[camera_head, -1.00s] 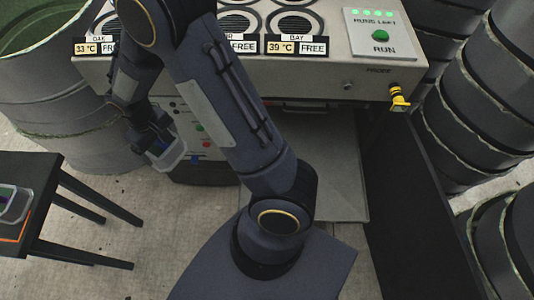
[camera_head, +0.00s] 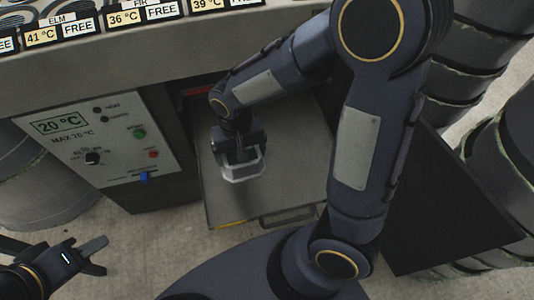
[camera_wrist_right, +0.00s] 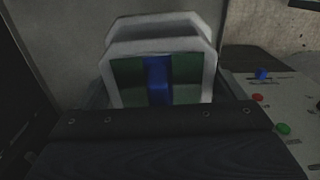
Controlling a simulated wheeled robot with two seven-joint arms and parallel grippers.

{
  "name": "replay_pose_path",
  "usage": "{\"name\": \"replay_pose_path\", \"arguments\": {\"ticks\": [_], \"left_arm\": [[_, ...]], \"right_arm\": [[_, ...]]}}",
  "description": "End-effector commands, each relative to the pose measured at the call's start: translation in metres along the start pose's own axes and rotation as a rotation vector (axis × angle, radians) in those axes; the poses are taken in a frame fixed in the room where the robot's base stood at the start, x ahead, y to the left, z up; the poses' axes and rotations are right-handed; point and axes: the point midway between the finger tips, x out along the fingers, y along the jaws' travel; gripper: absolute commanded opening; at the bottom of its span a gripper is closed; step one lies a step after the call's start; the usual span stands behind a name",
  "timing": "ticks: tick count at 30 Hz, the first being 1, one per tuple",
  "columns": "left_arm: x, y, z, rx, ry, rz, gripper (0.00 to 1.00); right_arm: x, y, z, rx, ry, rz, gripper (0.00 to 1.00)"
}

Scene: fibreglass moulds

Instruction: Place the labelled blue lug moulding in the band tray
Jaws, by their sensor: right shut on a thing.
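My right gripper (camera_head: 240,152) is shut on a pale-rimmed moulding (camera_head: 243,170), which hangs tilted over a grey pull-out surface (camera_head: 221,196) under the bench. In the right wrist view the moulding (camera_wrist_right: 160,33) shows a white rim, dark green inside and a blue upright strip in the middle. No label on it can be read. My left gripper (camera_head: 92,258) is open and empty at the lower left, over the floor. I cannot tell whether the grey surface is the band tray; it has a yellow strip at its front edge.
A control panel (camera_head: 95,137) with a 20 °C display and buttons stands left of the grey surface. The bench above carries bay signs (camera_head: 125,18) reading FREE. Dark ribbed drums (camera_head: 505,160) stand at the right, and a pale drum (camera_head: 40,190) at the left.

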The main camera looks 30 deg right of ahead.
Motion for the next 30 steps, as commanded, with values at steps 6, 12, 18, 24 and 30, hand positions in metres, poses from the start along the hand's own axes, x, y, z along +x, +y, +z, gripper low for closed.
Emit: {"name": "replay_pose_path", "arguments": {"ticks": [6,12,18,24,30], "left_arm": [[0.038,-0.018,0.019,0.000,0.001,0.000,0.36],[0.041,-0.019,0.020,0.000,0.001,0.000,0.36],[0.045,-0.021,0.022,0.000,0.001,0.000,0.36],[0.053,-0.024,0.026,0.000,0.001,0.000,0.36],[0.056,-0.026,0.028,0.000,0.001,0.000,0.36]], "right_arm": [[0.035,-0.005,0.023,0.041,0.009,0.004,0.61],[0.045,0.010,0.015,0.058,0.007,0.008,0.61],[0.067,0.050,-0.015,0.061,0.006,0.009,0.61],[0.099,0.082,-0.040,0.057,0.003,0.010,0.61],[0.121,0.097,-0.053,0.052,0.007,0.008,0.61]]}}
